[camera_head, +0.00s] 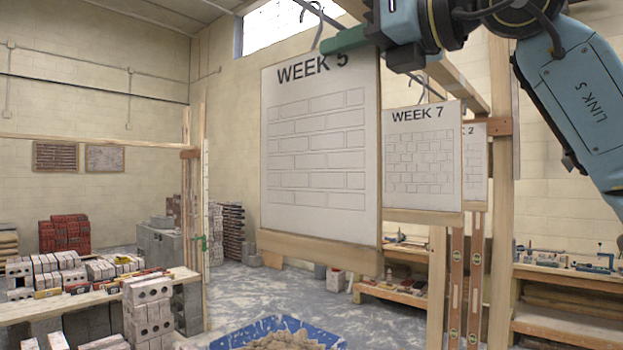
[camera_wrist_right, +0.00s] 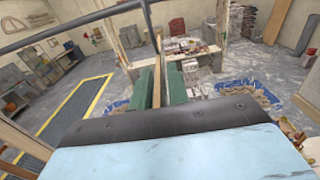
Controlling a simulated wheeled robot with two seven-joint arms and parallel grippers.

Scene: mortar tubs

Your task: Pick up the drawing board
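The drawing board (camera_head: 320,160) marked "WEEK 5" hangs upright in the middle of the head view, with a brick pattern on its white sheet and a wooden strip at its bottom. My right gripper (camera_head: 347,40) is at its top edge, green fingers on the board. In the right wrist view the two green fingers (camera_wrist_right: 160,86) stand on either side of the board's thin edge (camera_wrist_right: 158,65), and they look shut on it. A bent metal hook (camera_head: 316,25) rises above the board's top. My left gripper is not in view.
More boards, "WEEK 7" (camera_head: 422,155) and one behind it (camera_head: 474,160), hang from the wooden frame (camera_head: 500,200) at right. A blue mortar tub (camera_head: 240,335) is below. Bricks and blocks (camera_head: 150,315) stand at lower left, with a bench (camera_head: 570,275) at right.

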